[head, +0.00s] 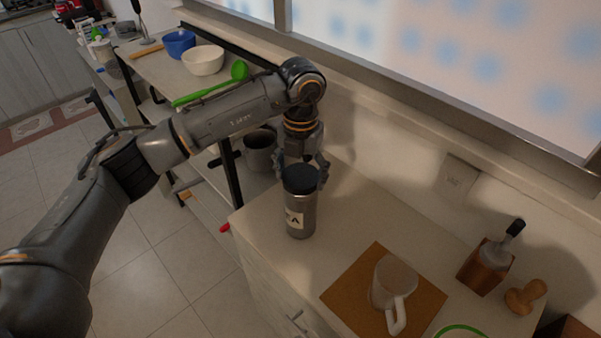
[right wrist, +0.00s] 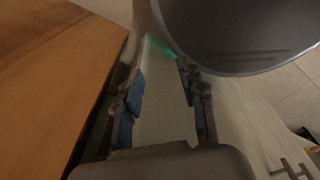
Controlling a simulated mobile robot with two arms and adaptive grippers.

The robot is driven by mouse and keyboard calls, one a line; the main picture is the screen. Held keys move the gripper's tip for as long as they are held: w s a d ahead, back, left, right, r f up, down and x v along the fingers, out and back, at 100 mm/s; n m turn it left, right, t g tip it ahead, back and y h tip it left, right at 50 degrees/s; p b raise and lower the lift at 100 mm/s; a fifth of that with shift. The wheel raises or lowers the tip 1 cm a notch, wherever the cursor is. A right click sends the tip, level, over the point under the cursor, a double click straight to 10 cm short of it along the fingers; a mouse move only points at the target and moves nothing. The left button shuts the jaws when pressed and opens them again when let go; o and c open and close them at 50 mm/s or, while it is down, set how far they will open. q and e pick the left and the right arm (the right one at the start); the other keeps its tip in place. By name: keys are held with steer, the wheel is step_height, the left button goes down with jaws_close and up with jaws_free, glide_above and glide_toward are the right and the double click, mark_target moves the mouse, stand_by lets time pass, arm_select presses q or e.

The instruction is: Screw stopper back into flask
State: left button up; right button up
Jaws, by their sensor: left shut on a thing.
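The steel flask (head: 300,215) stands upright on the counter in the head view, with a pale label on its side. The dark stopper (head: 301,178) sits at its top; I cannot tell how tightly it is seated. My left gripper (head: 304,176) comes down from above and is shut on the stopper, one finger on each side. My right gripper (right wrist: 160,95) shows only in the right wrist view. Its blue-padded fingers are apart with nothing between them.
A white mug (head: 392,284) stands on a brown mat (head: 345,290) right of the flask. A copper-coloured container (head: 484,268) and a wooden stamp-like piece (head: 525,296) are farther right. A dark pot (head: 262,150) is behind. A large dark rounded shape fills the right wrist view's upper right.

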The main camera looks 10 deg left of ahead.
arm_select(q)
steer(key=shift+f, duration=0.15)
steer(key=shift+o, duration=0.8)
steer(key=c, duration=0.4)
steer(key=m+b, duration=0.2)
steer(key=shift+f+m, duration=0.1)
steer(key=shift+m, duration=0.3)
steer(key=m+b, duration=0.2)
steer(key=m, duration=0.2)
steer(key=shift+w+a+m, duration=0.1)
steer(key=shift+m, duration=0.3)
steer(key=shift+m+b, duration=0.45)
steer(key=shift+m, duration=0.35)
